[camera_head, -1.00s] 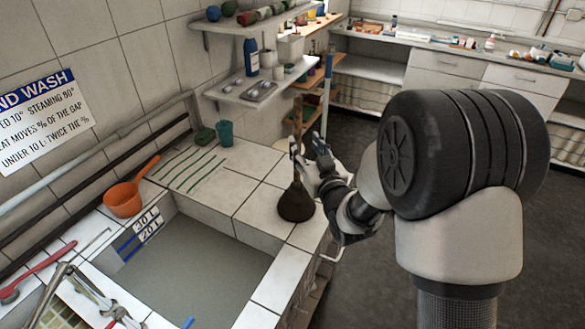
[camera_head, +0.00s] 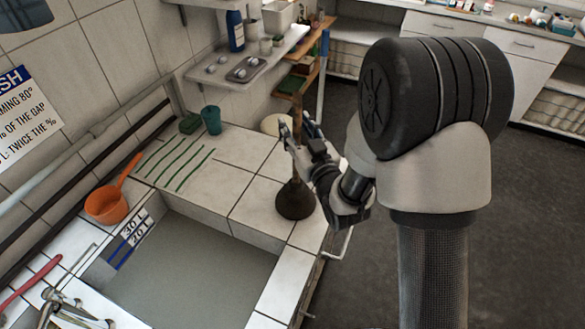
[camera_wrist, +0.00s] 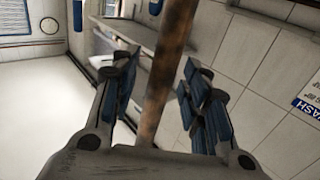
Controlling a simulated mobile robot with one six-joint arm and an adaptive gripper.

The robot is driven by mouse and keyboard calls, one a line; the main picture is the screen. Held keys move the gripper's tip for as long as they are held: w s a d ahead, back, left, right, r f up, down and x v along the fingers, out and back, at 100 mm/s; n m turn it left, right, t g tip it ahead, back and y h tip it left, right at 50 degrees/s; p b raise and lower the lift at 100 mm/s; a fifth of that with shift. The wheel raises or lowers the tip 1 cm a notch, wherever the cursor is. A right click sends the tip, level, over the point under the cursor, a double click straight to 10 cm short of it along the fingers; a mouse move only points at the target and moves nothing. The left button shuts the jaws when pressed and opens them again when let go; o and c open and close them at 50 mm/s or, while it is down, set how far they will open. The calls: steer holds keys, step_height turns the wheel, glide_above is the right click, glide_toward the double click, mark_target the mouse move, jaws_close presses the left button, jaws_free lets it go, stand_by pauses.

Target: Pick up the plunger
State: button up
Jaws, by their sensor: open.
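The plunger (camera_head: 295,199) stands upright on the white tiled ledge beside the sink, its dark cup down on the tiles and its brown wooden handle rising. My gripper (camera_head: 290,134) is at the handle, above the cup. In the wrist view the rusty-brown plunger handle (camera_wrist: 168,65) runs between the two blue-padded fingers of my gripper (camera_wrist: 160,95). The fingers are open, with gaps showing on both sides of the handle. The plunger's cup is hidden in the wrist view.
The grey-filled sink basin (camera_head: 200,270) lies left of the plunger. An orange scoop (camera_head: 108,204), a teal cup (camera_head: 211,120) and green strips lie on the ledge. A wall shelf (camera_head: 250,68) with a tray is behind. Open floor (camera_head: 400,150) lies to the right.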

steer(key=shift+s+d, duration=0.1)
steer(key=shift+c, duration=0.7)
jaws_close()
steer(key=shift+r, duration=0.1)
